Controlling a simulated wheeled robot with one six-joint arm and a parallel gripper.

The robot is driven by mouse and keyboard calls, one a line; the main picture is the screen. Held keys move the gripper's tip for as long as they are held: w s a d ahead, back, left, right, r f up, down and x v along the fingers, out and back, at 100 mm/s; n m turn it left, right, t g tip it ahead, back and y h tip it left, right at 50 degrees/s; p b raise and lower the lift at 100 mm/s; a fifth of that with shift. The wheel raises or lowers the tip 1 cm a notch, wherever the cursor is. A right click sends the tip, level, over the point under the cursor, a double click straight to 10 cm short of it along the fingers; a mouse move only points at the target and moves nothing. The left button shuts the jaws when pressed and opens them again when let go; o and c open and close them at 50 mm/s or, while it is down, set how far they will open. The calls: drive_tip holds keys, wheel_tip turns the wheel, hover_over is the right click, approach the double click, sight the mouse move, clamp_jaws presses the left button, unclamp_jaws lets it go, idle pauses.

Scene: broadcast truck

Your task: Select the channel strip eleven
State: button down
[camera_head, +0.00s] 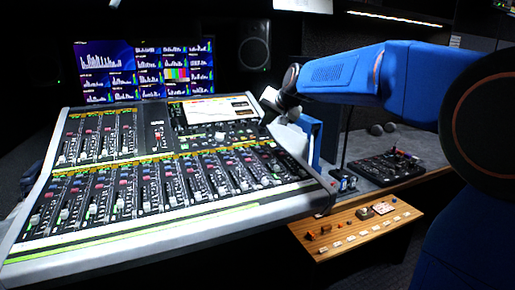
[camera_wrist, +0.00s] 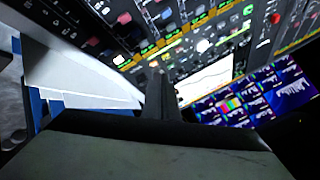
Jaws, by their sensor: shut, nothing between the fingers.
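The mixing console (camera_head: 140,233) fills the left and middle of the head view, with a long front bank of channel strips (camera_head: 150,192) and a shorter bank behind it at the left. Strip numbers are too small to read, so I cannot tell which strip is eleven. My gripper (camera_head: 268,121) is above the console's right end, near its screen (camera_head: 216,109). In the wrist view my gripper (camera_wrist: 161,78) is shut and empty, pointing toward the console's buttons and knobs (camera_wrist: 150,30). Whether the tips touch the panel cannot be told.
Monitors (camera_head: 145,68) and a speaker (camera_head: 254,46) stand behind the console. Right of it are a small black control panel (camera_head: 385,166) and a wooden shelf (camera_head: 345,240) with small items.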

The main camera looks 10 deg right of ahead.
sight(257, 147)
drive_tip(key=w, duration=0.4)
drive_tip(key=shift+a+r, duration=0.3)
drive_tip(key=shift+r, duration=0.1)
drive_tip(key=shift+w+a+f, duration=0.1)
drive_tip(key=shift+w+f, duration=0.1)
drive_tip(key=shift+f, duration=1.25)
drive_tip(key=shift+w+d+f, duration=0.1)
drive_tip(key=shift+w+f, duration=0.05)
drive_tip(key=shift+f, duration=1.35)
drive_tip(key=shift+w+a+f, duration=0.1)
drive_tip(key=shift+w+f, duration=0.1)
drive_tip(key=shift+f, duration=1.25)
drive_tip(key=shift+f, duration=0.15)
drive_tip(key=shift+f, duration=0.25)
drive_tip(key=shift+w+f, duration=0.1)
drive_tip(key=shift+f, duration=0.3)
drive_tip(key=shift+r, duration=0.8)
